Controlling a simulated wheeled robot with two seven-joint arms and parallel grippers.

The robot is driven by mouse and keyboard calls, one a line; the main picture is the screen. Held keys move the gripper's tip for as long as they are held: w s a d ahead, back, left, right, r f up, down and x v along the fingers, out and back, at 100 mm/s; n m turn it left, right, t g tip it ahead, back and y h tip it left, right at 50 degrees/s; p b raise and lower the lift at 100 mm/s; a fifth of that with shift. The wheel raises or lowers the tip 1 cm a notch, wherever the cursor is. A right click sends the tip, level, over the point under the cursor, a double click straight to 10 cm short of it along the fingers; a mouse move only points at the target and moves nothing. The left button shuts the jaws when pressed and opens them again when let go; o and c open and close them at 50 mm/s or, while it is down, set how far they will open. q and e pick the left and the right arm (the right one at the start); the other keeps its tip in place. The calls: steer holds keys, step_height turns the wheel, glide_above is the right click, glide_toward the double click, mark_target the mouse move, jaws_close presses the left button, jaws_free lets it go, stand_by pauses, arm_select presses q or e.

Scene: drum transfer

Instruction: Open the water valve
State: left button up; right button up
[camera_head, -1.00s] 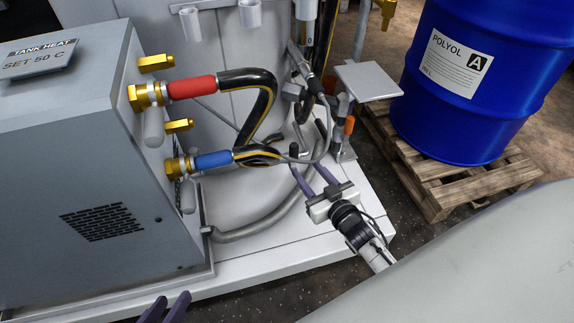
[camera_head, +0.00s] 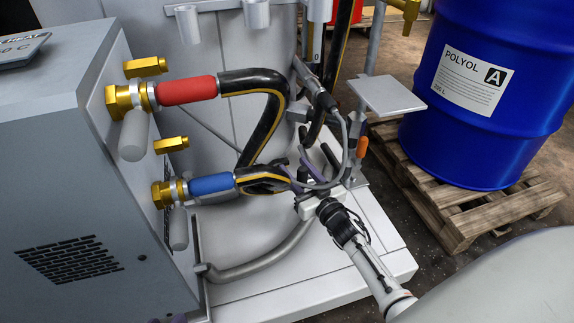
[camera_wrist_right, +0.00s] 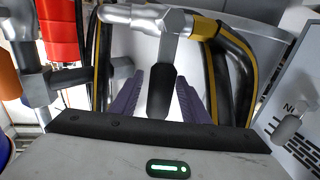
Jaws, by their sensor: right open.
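My right gripper (camera_head: 306,175) is among the hoses beside the machine, its purple fingers partly covered by a looped cable and black hose in the head view. In the right wrist view the gripper (camera_wrist_right: 168,76) is open, with a black-gripped metal lever (camera_wrist_right: 161,92) between its fingers. The lever hangs from a silver pipe fitting (camera_wrist_right: 135,16); this looks like the valve handle. Whether the fingers touch it is unclear.
The grey heater cabinet (camera_head: 60,190) stands at left with a red-sleeved hose (camera_head: 187,90) and a blue-sleeved hose (camera_head: 211,184). A grey pipe (camera_head: 262,265) runs along the white base (camera_head: 370,270). A blue drum (camera_head: 480,110) stands on a wooden pallet (camera_head: 470,212) at right.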

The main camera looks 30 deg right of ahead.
steer(key=shift+w, duration=0.55)
steer(key=shift+s, duration=0.1)
jaws_close()
steer(key=shift+d, duration=0.1)
